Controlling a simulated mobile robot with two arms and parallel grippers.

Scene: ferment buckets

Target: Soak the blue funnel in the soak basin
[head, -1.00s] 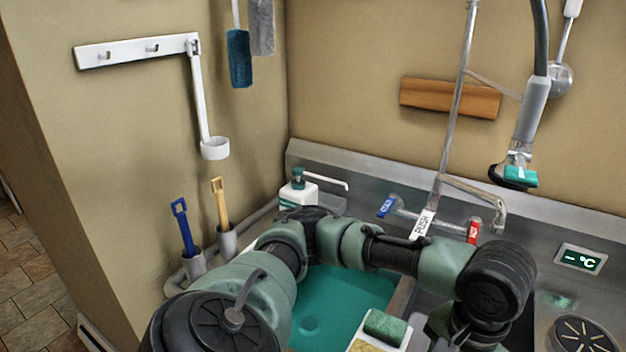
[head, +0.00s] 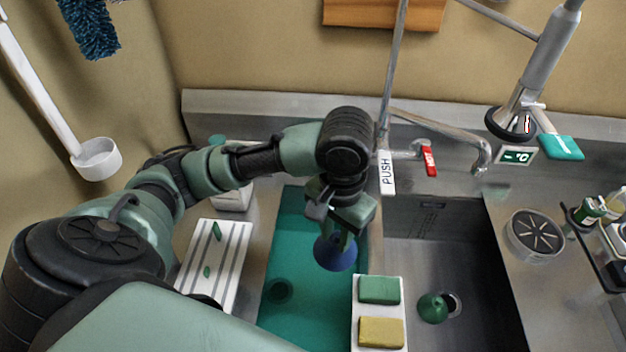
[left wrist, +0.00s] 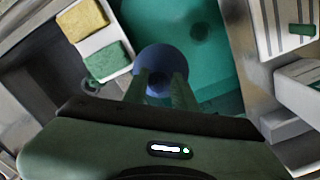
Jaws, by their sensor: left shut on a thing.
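My left gripper (head: 338,232) is shut on the blue funnel (head: 335,254), whose wide mouth shows below the fingers. The funnel also shows between the fingers in the left wrist view (left wrist: 160,68). Gripper and funnel are over the right part of the soak basin (head: 308,292), a sink bay with teal liquid. I cannot tell whether the funnel touches the liquid. The basin's liquid also shows in the left wrist view (left wrist: 200,75). My right gripper is not in view.
A white holder with a green sponge (head: 380,290) and a yellow sponge (head: 381,332) stands on the divider. A ribbed white drainboard (head: 213,262) lies left. The faucet (head: 480,150) is behind.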

